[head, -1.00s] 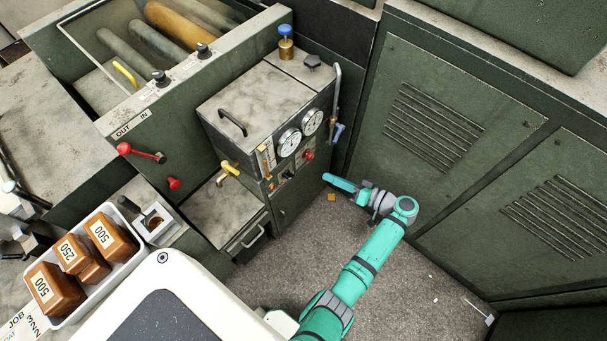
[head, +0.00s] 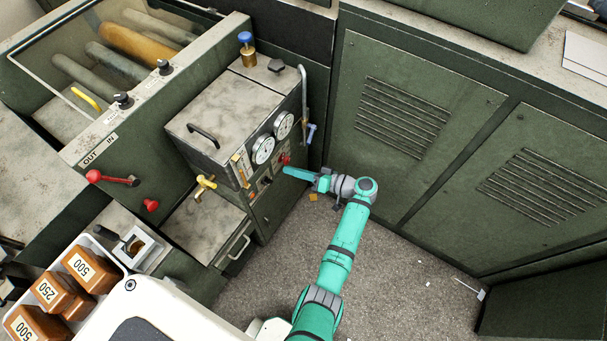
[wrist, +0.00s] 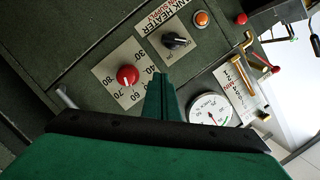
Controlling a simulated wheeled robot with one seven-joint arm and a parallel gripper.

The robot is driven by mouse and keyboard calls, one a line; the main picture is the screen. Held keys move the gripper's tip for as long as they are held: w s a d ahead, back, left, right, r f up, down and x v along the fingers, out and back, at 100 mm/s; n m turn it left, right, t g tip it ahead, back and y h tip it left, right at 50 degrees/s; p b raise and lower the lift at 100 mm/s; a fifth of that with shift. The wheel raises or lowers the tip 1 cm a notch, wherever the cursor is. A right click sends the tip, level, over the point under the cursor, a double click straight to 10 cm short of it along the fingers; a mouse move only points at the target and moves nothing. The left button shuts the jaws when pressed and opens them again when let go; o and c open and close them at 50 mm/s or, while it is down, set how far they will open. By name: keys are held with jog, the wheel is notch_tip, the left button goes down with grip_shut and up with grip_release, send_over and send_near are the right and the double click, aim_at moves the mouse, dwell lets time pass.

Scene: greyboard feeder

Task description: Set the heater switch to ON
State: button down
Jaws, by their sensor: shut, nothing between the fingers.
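The heater switch is a black knob (wrist: 177,42) on a pale plate lettered TANK HEATER in the wrist view. It has a light mark, but I cannot tell which setting it points at. In the head view the switch area of the heater panel is small and unclear. My gripper (wrist: 160,92) is shut and empty, its fingers pointing at the panel just below the switch plate, between the black knob and a red dial knob (wrist: 127,75). I cannot tell whether it touches the panel. In the head view my gripper (head: 287,171) is at the panel's right side, near a red knob (head: 284,159).
A round gauge (wrist: 210,111) is close to the fingers' right. A yellow valve handle (head: 205,185) sticks out left of the panel.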

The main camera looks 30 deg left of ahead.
aim_at(267, 182)
jog(key=a, duration=0.3)
jog(key=shift+s+a+f, duration=0.15)
jog(key=shift+a+f, duration=0.1)
jog(key=shift+f, duration=0.05)
jog(key=shift+s+d+f, duration=0.25)
jog(key=shift+s+f, duration=0.6)
jog(key=shift+f, duration=0.05)
jog(key=shift+s+a+f, duration=0.25)
jog(key=shift+s+f, duration=0.25)
jog(key=shift+s, duration=0.2)
jog(key=shift+w+d, duration=0.1)
jog(key=shift+w, duration=0.05)
